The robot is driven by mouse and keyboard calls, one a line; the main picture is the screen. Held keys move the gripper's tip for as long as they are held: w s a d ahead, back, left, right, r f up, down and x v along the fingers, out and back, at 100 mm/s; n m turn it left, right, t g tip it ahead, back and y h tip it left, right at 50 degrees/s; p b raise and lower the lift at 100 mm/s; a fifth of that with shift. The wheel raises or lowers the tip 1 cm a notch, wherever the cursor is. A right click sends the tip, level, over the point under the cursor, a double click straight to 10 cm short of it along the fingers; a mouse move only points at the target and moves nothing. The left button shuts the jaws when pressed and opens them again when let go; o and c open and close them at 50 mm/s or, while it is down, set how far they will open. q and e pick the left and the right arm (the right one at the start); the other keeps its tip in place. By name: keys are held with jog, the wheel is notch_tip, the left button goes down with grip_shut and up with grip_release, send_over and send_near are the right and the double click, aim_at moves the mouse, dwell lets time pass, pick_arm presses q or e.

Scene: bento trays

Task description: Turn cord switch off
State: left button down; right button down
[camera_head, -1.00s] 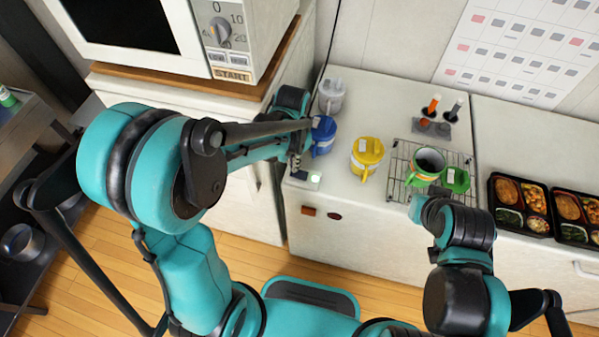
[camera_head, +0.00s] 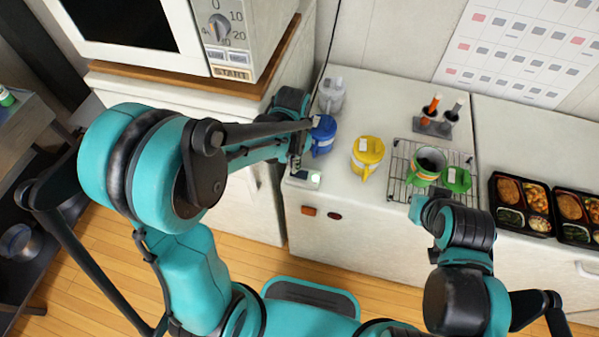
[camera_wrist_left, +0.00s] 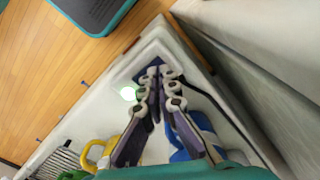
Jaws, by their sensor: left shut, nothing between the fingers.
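The cord switch (camera_head: 300,180) is a small pale box at the front left corner of the counter, with a light (camera_head: 316,177) glowing greenish white at its right end. The lit end also shows in the left wrist view (camera_wrist_left: 127,93). My left gripper (camera_head: 294,170) is upright over the left part of the switch, shut and empty. In the left wrist view its fingertips (camera_wrist_left: 158,72) meet over a dark blue patch on the switch; I cannot tell whether they touch it. My right arm is by the green mug, but its fingers do not show.
A blue mug (camera_head: 323,137) stands just behind my left gripper, with a grey one (camera_head: 331,96) behind it. A yellow mug (camera_head: 368,152) is to the right, then a wire rack (camera_head: 397,190) with a green mug (camera_head: 428,163). The microwave cabinet (camera_head: 245,165) adjoins on the left.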

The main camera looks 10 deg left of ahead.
pick_arm(q)
jog(key=shift+f+b, duration=0.5)
jog(key=shift+f, duration=0.15)
jog(key=shift+r+p, duration=2.75)
jog(key=shift+r, duration=0.85)
jog(key=shift+s+a+r, duration=0.1)
jog(key=s+a+r+n+t+b, duration=0.1)
jog(key=s+a+n+t+b, duration=0.1)
jog(key=s, duration=0.3)
jog(key=s+a+r+n+t+b, duration=0.2)
jog(key=s+n+t+b, duration=0.2)
jog(key=s+t+b, duration=0.1)
jog(key=shift+a+r, duration=0.15)
jog(key=shift+a, duration=0.1)
